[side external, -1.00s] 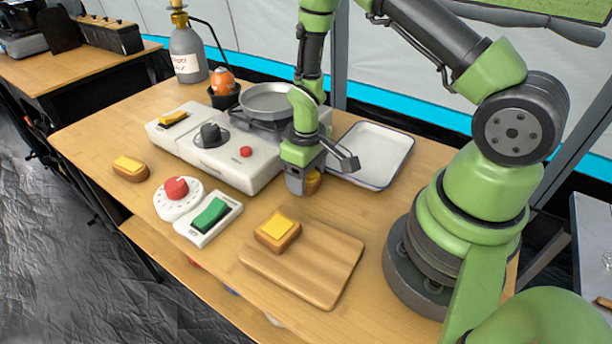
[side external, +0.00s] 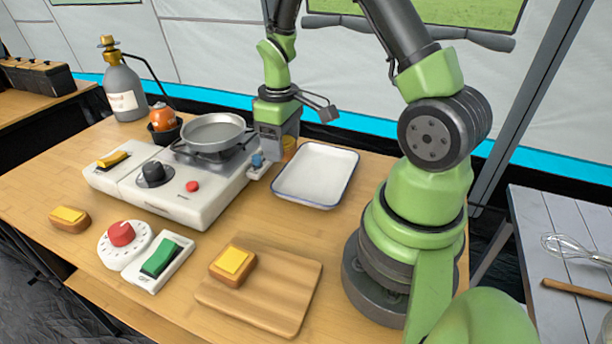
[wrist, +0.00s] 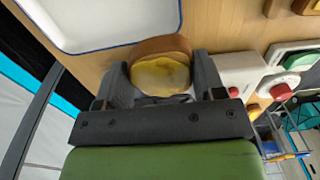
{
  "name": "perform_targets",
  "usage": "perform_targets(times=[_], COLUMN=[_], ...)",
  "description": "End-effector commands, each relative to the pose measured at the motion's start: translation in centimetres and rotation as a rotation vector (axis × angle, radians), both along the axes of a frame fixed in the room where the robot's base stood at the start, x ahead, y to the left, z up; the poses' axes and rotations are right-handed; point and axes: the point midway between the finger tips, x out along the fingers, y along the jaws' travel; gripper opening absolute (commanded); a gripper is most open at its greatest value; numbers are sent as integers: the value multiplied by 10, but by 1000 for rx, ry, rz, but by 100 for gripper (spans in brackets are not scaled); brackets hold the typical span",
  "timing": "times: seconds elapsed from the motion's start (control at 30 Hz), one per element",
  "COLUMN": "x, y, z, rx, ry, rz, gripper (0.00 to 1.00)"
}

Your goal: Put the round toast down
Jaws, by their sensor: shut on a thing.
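The round toast (wrist: 160,72) is brown at the rim with a yellow top. In the wrist view it sits between the two fingers of my gripper (wrist: 162,80), which is shut on it. In the side view my gripper (side external: 277,150) hangs between the stove and the white tray, and only a sliver of the round toast (side external: 289,146) shows behind the fingers. From these views I cannot tell how high the toast is above the table.
The white tray (side external: 340,156) with a blue rim is just right of my gripper. The stove (side external: 185,206) with a pan (side external: 214,130) is to its left. A square toast (side external: 232,265) lies on the cutting board (side external: 290,303); another (side external: 70,219) lies at the left.

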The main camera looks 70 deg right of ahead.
Motion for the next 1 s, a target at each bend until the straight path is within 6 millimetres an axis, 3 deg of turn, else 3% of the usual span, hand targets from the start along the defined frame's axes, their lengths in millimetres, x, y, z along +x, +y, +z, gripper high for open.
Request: perform_targets(times=[0.1,0.3,1.0], x=[-20,-44,-50], y=[-37,-70,-76], z=[2,3,-91], rx=[0,1,1], ry=[-1,0,3], rz=[-12,-3,4], gripper=[36,36,36])
